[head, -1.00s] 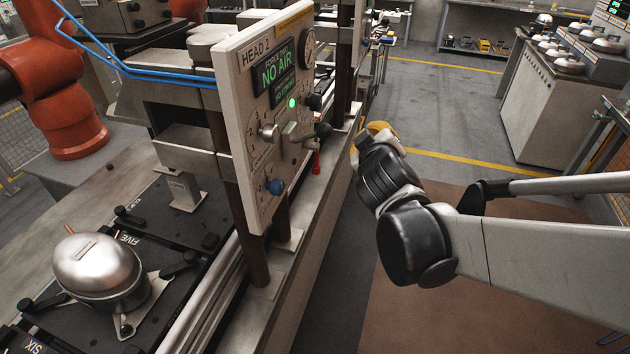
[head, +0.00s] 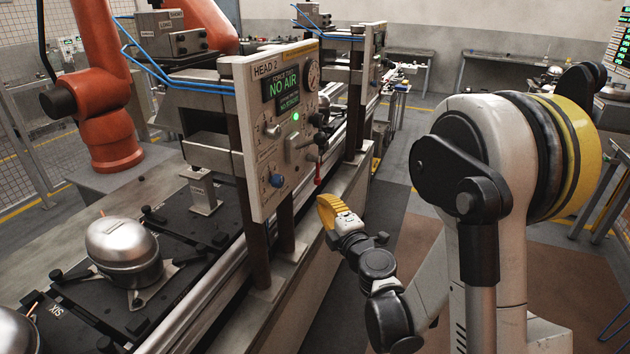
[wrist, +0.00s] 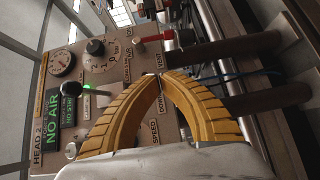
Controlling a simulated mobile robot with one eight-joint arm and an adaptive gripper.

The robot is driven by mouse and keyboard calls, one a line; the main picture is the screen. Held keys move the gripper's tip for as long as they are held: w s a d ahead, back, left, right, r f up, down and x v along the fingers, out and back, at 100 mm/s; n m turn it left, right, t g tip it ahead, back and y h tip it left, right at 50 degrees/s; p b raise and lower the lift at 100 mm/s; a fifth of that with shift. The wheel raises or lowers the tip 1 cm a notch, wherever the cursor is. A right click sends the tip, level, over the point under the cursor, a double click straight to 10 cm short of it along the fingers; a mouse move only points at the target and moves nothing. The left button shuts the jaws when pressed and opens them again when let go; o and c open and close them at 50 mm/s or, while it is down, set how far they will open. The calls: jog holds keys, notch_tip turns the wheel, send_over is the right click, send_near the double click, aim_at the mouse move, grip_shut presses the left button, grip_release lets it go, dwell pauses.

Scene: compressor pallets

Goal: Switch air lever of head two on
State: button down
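The HEAD 2 control panel (head: 243,160) stands upright at centre in the head view, its display (head: 281,86) reading NO AIR. A red-handled lever (head: 318,174) hangs at its lower right edge. The lever also shows at the top of the wrist view (wrist: 154,38), beside small labels including VENT; I take it as the air lever. Another lever with a dark ball knob (wrist: 72,88) is at mid-panel. My gripper (head: 327,210) is below and slightly right of the red lever, apart from it. Its yellow fingers (wrist: 160,79) meet at the tips, empty, and hide part of the panel.
A green light (head: 295,117) glows on the panel. Dark posts (head: 255,240) stand beneath it along the pale conveyor rail (head: 300,262). A silver compressor (head: 122,243) sits on a black pallet at left. An orange robot (head: 105,110) stands behind.

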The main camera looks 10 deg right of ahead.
jog(key=shift+w, duration=0.1)
send_near(318, 172)
jog(key=w+a, duration=0.5)
jog(key=shift+a+f, duration=0.25)
jog(key=shift+f, duration=0.15)
jog(key=shift+w+d+b, duration=0.6)
jog(key=shift+w+d, duration=0.65)
jog(key=shift+w, duration=0.15)
jog(key=shift+r, duration=0.1)
jog(key=shift+w, duration=0.2)
